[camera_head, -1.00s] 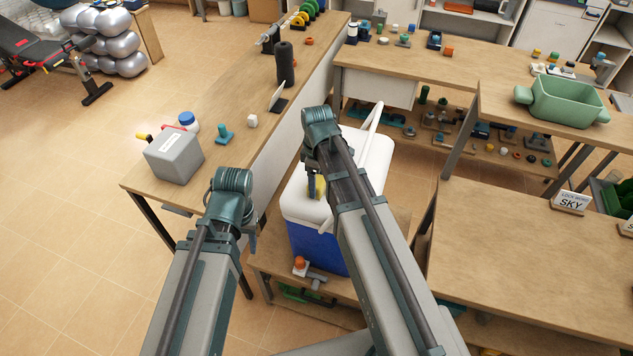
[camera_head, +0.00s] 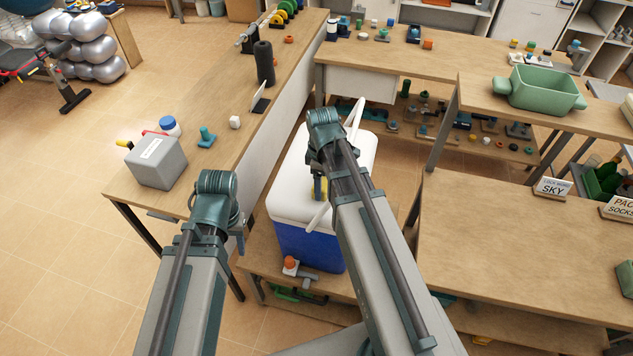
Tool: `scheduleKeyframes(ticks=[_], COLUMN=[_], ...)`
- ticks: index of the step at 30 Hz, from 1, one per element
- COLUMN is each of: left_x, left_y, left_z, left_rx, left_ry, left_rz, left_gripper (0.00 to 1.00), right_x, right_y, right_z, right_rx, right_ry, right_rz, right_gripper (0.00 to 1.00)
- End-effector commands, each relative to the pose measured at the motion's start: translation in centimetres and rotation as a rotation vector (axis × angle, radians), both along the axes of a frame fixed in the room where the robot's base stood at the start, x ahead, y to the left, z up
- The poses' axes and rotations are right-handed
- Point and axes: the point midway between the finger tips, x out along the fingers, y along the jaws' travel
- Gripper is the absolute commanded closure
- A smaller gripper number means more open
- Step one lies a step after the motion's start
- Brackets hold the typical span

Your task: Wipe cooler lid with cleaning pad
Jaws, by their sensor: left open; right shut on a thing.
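The cooler has a blue body (camera_head: 310,249) and a white lid (camera_head: 289,190), with a white handle (camera_head: 356,112) sticking up at its far side. It stands on a low wooden shelf. My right gripper (camera_head: 319,190) is over the middle of the lid, shut on a yellow cleaning pad (camera_head: 323,187). The pad is mostly hidden by the gripper and arm, and I cannot tell for sure whether it touches the lid. My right forearm covers the lid's right part. My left gripper (camera_head: 238,238) is open and empty, left of the cooler.
A long wooden bench (camera_head: 215,95) runs left of the cooler, with a grey box (camera_head: 157,163) near its front end. A mostly bare table (camera_head: 500,255) is on the right. An orange-topped item (camera_head: 290,263) sits on the shelf before the cooler.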

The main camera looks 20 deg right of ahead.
Motion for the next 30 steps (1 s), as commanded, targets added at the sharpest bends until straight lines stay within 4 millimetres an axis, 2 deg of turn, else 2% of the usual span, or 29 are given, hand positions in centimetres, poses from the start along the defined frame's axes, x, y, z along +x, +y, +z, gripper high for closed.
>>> scheduleKeyframes(ticks=[11, 23, 30], left_x=[0.0, 0.0, 0.0], left_y=[0.0, 0.0, 0.0], left_z=[0.2, -0.1, -0.1], left_rx=[0.0, 0.0, 0.0], left_ry=[0.0, 0.0, 0.0], left_rz=[0.0, 0.0, 0.0], left_gripper=[0.5, 0.5, 0.5], right_x=[-1.5, -1.3, -0.3], right_y=[-2.2, -2.0, -0.5], right_z=[0.2, -0.1, -0.1], right_rx=[0.002, 0.003, 0.004], right_ry=[-0.001, -0.001, -0.001], right_rz=[0.0, 0.001, 0.004], right_gripper=[0.71, 0.71, 0.71])
